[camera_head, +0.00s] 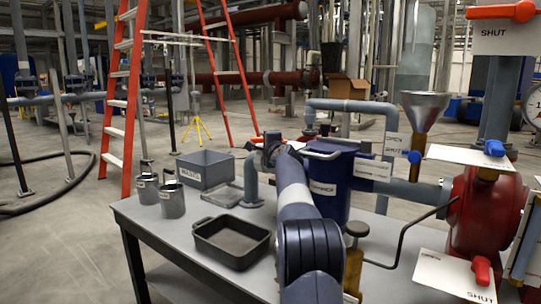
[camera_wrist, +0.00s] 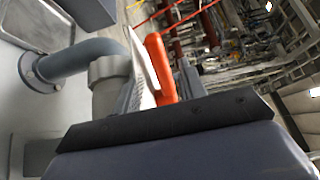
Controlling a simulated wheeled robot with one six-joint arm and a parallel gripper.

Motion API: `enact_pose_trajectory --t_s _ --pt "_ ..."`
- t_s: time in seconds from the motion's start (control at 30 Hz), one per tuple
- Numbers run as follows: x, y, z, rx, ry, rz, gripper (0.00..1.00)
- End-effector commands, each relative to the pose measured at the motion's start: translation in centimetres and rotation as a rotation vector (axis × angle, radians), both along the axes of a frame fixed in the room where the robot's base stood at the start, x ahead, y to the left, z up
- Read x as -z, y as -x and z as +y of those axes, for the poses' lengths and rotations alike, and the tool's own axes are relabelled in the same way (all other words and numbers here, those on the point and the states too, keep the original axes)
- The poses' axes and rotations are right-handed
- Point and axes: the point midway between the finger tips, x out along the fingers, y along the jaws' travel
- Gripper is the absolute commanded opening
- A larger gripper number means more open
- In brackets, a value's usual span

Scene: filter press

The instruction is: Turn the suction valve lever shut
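In the wrist view the red-orange lever (camera_wrist: 160,68) stands close beyond the dark edge of my gripper, beside a pale plate (camera_wrist: 143,65) seen nearly edge-on. Grey parts flank the lever there. The valve body is mostly hidden.
A blue pump or tank (camera_head: 335,185) stands right of my arm. A grey pipe (camera_head: 350,105) arches behind it, and a funnel (camera_head: 422,112) stands further right. Other red levers (camera_head: 482,270) have SHUT plates. A black tray (camera_head: 232,241), grey bin (camera_head: 204,168) and cups (camera_head: 171,200) occupy the table's left.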

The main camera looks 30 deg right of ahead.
Motion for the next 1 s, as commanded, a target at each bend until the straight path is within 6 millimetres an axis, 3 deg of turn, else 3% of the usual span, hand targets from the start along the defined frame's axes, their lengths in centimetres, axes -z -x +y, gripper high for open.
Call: enact_pose_trajectory --t_s 0.4,0.9,1.0 --pt "-0.1 5.0 1.3 0.000 -0.001 0.000 0.40" --pt "0.1 6.1 1.6 0.001 0.000 0.001 0.40" --pt "0.1 6.0 1.7 -0.002 0.003 0.005 0.33"
